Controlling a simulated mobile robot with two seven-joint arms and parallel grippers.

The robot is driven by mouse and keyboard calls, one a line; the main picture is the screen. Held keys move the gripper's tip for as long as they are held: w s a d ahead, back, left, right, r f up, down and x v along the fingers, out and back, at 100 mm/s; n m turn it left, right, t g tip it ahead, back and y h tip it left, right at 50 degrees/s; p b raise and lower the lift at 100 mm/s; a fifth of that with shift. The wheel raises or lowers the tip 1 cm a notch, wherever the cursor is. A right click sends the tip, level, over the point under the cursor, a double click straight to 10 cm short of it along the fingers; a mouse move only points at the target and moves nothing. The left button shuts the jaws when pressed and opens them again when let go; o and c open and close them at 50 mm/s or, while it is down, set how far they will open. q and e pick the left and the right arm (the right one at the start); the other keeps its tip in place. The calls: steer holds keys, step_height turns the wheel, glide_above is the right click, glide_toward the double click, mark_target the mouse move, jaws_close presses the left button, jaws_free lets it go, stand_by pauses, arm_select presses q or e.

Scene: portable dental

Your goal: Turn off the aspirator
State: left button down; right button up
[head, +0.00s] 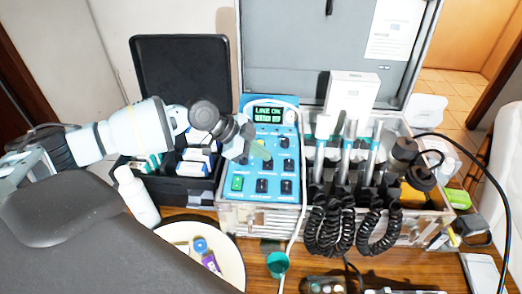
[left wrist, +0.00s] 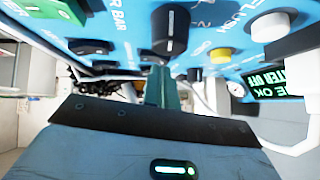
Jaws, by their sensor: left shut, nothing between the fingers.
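The blue control panel (head: 262,196) of the dental unit carries several black knobs, a lit display (head: 267,114) and a green switch (head: 237,183). I cannot read which control belongs to the aspirator. In the left wrist view the display reads "OK" and "TER OFF", partly cut off. My left gripper (head: 263,152) is over the panel's middle, shut and empty. In the left wrist view its fingertips (left wrist: 160,80) point at a black knob (left wrist: 170,30); I cannot tell whether they touch it. The green switch shows there at upper left (left wrist: 48,10). My right gripper is out of view.
Handpieces (head: 350,150) with coiled black cords (head: 333,225) stand in the clear case right of the panel. A black box (head: 190,188) of supplies and a white bottle (head: 138,196) are at left. A round tray (head: 238,255) and a teal cup (head: 277,264) are in front.

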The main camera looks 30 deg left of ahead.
arm_select(q)
steer(key=shift+f, duration=0.1)
steer(key=shift+w+f+g+b, duration=0.1)
steer(key=shift+f+g+b, duration=0.25)
steer(key=shift+f+g, duration=0.05)
steer(key=shift+r, duration=0.15)
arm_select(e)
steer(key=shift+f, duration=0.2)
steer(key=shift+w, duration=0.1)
arm_select(q)
steer(key=shift+s+d+p, duration=0.15)
steer(key=shift+s+p, duration=0.15)
steer(key=shift+s, duration=0.1)
steer(key=shift+s+d, duration=0.2)
steer(key=shift+s, duration=0.25)
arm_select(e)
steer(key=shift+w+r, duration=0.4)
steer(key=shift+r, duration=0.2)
arm_select(q)
steer(key=shift+a, duration=0.1)
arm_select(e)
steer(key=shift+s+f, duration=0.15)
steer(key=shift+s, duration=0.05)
